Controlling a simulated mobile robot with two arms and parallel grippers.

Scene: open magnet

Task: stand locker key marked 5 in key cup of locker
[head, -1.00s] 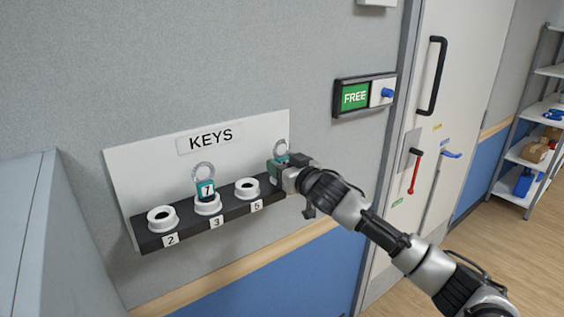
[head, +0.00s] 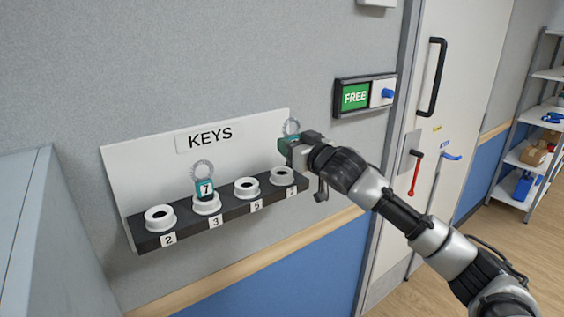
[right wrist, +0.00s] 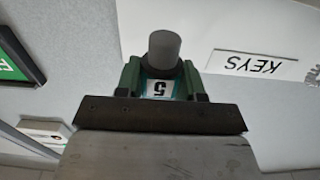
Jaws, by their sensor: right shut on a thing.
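The locker key marked 5 is in my right gripper (head: 287,146). Its ring (head: 291,126) shows above the fingers in the head view. In the right wrist view its teal tag with an upright-down 5 (right wrist: 158,89) sits between the green fingers, with a grey round end beyond it. The gripper is shut on it, above and apart from the rightmost cup (head: 283,176), which is empty. The cup labelled 5 (head: 247,187) is empty, left of that. My left gripper is not in view.
A teal key (head: 205,190), its mark looking like 7, stands in the cup labelled 3 (head: 207,206). The cup labelled 2 (head: 160,217) is empty. The black rack (head: 189,232) is below the KEYS board. A FREE sign (head: 356,97) and a door are to the right.

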